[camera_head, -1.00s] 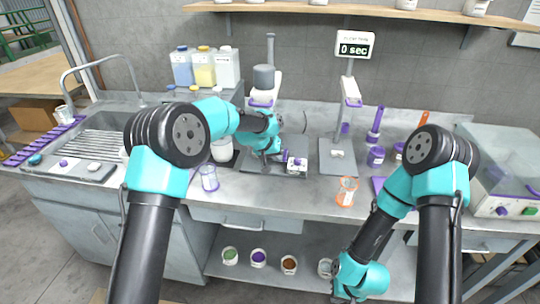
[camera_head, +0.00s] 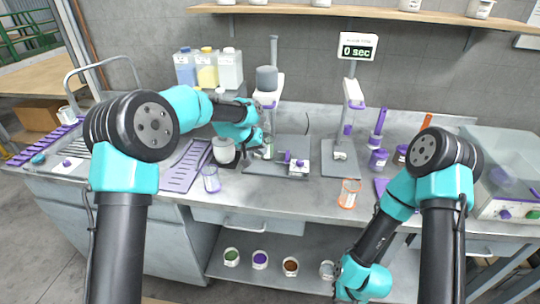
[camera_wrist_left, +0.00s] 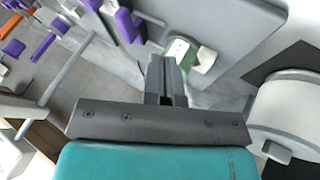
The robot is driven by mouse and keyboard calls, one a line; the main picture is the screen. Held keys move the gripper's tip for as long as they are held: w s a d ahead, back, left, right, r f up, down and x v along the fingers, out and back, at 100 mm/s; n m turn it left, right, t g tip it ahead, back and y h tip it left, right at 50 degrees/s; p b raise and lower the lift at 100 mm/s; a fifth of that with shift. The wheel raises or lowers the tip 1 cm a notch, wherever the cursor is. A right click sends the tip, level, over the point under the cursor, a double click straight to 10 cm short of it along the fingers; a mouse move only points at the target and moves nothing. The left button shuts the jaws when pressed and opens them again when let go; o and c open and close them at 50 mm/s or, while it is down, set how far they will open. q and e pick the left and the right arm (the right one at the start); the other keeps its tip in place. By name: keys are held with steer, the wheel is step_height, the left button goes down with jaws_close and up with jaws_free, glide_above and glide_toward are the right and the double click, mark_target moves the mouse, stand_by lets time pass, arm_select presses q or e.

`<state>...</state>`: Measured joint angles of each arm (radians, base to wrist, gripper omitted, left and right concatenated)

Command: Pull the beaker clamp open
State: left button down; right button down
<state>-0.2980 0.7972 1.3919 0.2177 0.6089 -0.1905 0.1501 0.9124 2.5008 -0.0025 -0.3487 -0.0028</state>
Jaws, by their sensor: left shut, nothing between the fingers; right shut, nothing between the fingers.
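The overhead stirrer (camera_head: 267,80) stands at the back middle on a grey base plate (camera_head: 262,168). On the plate's right side sits a white block with purple parts (camera_head: 299,167); I cannot tell for sure which part is the beaker clamp. In the left wrist view purple pieces (camera_wrist_left: 126,25) show ahead of the fingers, up and to the left. My left gripper (camera_wrist_left: 166,65) is shut and empty, its tips near a small white and green item (camera_wrist_left: 180,50); whether they touch is unclear. In the head view my left wrist is over the plate's left side. My right gripper is out of view.
An orange-marked beaker (camera_head: 348,192) is to the right. A second stand with a timer display (camera_head: 357,47) stands right of the stirrer.

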arm_select(q)
steer(key=v, duration=0.4)
steer(key=shift+a+r, duration=0.15)
steer(key=shift+r, duration=0.1)
